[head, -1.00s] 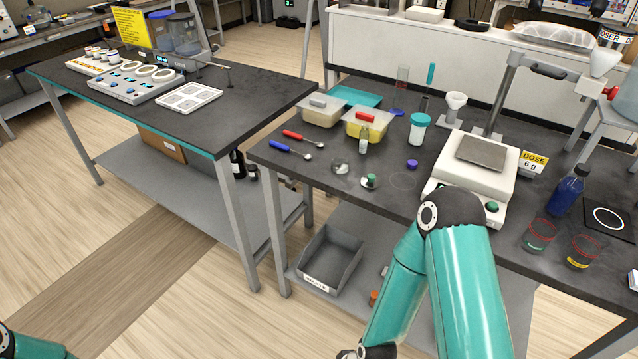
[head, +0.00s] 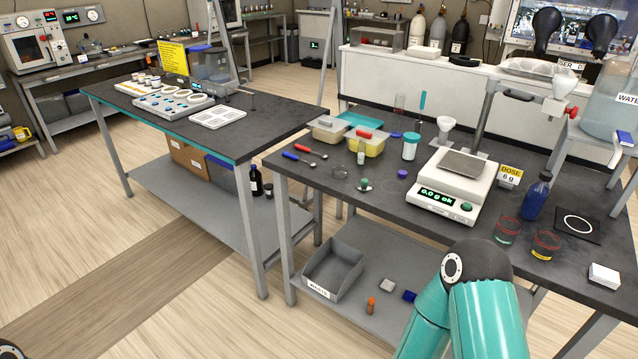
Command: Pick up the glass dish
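Only a bit of my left arm shows at the bottom left corner. Its gripper is also out of view.
A white scale (head: 452,187) reading 0.0 g stands right of the dish. Two spoons (head: 305,153) and yellowish tubs (head: 365,146) lie behind and left. A blue bottle (head: 537,196) and two glass beakers (head: 507,230) stand at right. A grey bin (head: 333,270) is on the lower shelf.

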